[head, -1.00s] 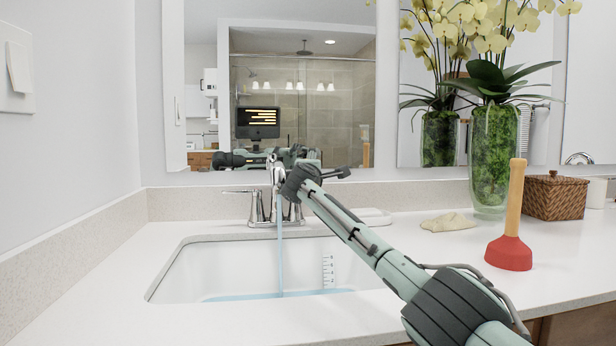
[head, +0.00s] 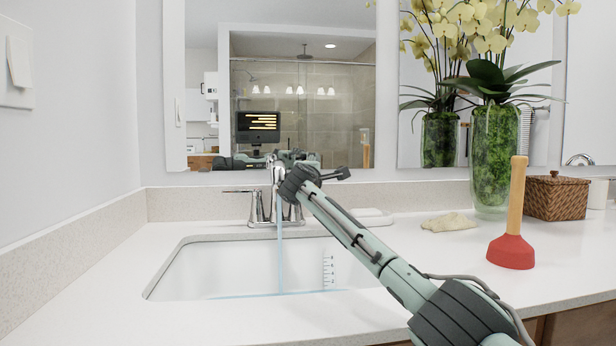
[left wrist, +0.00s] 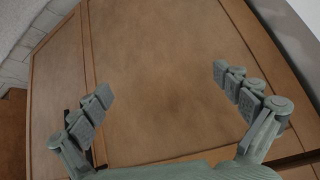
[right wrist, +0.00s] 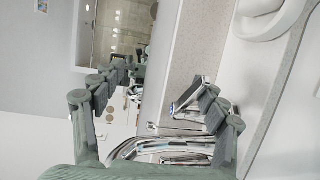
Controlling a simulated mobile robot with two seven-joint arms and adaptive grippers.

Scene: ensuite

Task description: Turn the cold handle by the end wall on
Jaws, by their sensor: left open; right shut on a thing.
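The chrome faucet (head: 278,175) stands behind the sink, with a stream of water running from its spout into the basin. The cold handle by the end wall (head: 240,191) is on the faucet's left side, its thin lever pointing left toward the wall. My right gripper (right wrist: 160,92) is at the faucet; its fingers are hidden behind my wrist in the head view. In the right wrist view, chrome faucet parts (right wrist: 178,150) show between and beside the fingers; the exact contact is unclear. My left gripper (left wrist: 165,85) is open and empty, facing a brown cabinet front (left wrist: 170,60).
The white sink (head: 220,265) holds shallow water. A red plunger (head: 511,250), a beige cloth (head: 449,222), a glass orchid vase (head: 496,155) and a wicker box (head: 555,197) stand to the right. The end wall (head: 70,120) bounds the left; the front-left counter is clear.

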